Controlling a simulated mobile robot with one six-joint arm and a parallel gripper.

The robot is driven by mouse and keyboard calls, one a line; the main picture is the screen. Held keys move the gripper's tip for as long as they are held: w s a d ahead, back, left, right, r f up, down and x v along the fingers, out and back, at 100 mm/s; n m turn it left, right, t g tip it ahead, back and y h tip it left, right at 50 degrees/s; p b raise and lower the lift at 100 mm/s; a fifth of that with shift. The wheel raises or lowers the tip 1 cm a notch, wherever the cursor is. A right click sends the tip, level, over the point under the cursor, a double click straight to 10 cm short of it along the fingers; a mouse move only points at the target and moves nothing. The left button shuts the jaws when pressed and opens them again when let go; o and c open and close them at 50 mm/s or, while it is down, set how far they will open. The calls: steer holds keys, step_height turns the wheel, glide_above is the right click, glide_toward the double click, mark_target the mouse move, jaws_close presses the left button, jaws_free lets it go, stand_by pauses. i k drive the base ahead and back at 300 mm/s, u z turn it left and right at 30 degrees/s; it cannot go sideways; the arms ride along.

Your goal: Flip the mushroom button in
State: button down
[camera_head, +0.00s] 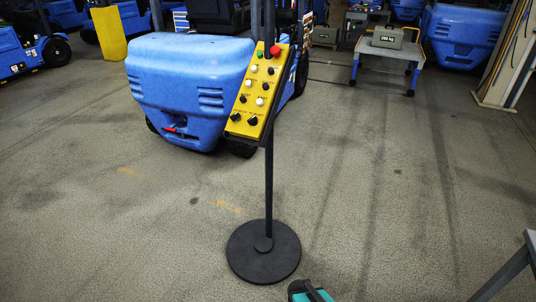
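The red mushroom button (275,50) is at the top right of a tilted yellow control panel (248,98). The panel is fixed to a thin black post (269,190) on a round black floor base (243,262). Below the red button are several black knobs and small white buttons, with a green button (260,54) to its left. The red button appears raised, but it is too small to tell whether it is pressed in. My gripper is not in view.
A blue forklift (185,80) stands close behind the panel. A small cart (392,55) carries a grey weight (387,39) at the back right. A teal and black object (308,291) shows at the bottom edge. Open concrete floor lies on both sides of the post.

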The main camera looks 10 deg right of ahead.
mark_target(275, 50)
steer(key=u, duration=0.05)
steer(key=i, duration=0.9)
steer(key=z, duration=0.15)
steer(key=k, duration=0.9)
steer(key=u, duration=0.15)
steer(key=i, duration=0.5)
